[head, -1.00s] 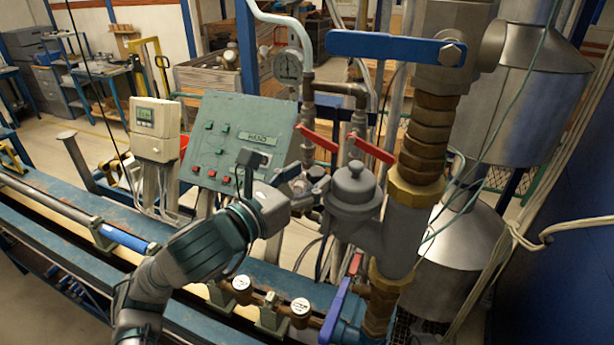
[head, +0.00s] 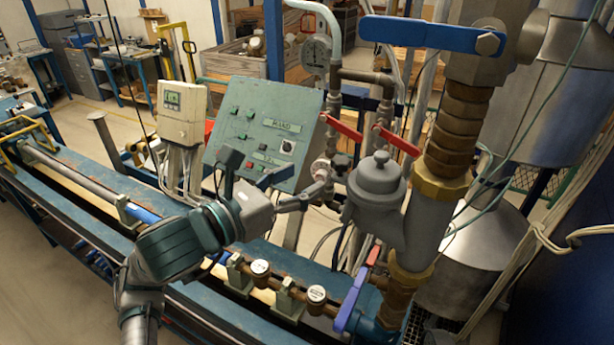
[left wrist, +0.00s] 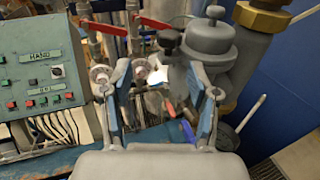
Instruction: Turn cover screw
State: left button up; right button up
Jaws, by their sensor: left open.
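A grey rounded housing with a domed cap (head: 378,176) stands beside the thick vertical pipe. It also shows in the left wrist view (left wrist: 212,42). A small dark knob (left wrist: 168,40) sits on the fitting just left of it. I cannot tell which part is the cover screw. My left gripper (head: 322,188) points right, toward the fitting left of the housing. In the left wrist view its two fingers (left wrist: 161,78) are spread and empty, with the knob showing beyond the gap. Contact with the fitting cannot be made out. My right gripper is not in view.
A green control panel (head: 262,130) stands behind my left wrist, with a beige meter box (head: 182,112) left of it. Red levers (head: 345,130) and a large blue lever (head: 420,35) stick out above the housing. Small gauges (head: 260,268) line the blue bench below.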

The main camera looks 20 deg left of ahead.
pick_arm(q)
jog(key=w+a+f+m+g, duration=0.1)
jog(key=w+a+g, duration=0.2)
jog(key=w, duration=0.2)
jog(key=m+g+h+b, duration=0.2)
jog(key=m+g+h, duration=0.7)
jog(key=m+g, duration=0.25)
send_near(341, 167)
jog(key=w+d+p, duration=0.2)
jog(key=d, duration=0.5)
jog(key=shift+d+f, duration=0.3)
jog(key=shift+d, duration=0.1)
jog(key=shift+w+n+g, duration=0.1)
jog(key=shift+n+g, duration=0.15)
grip_shut()
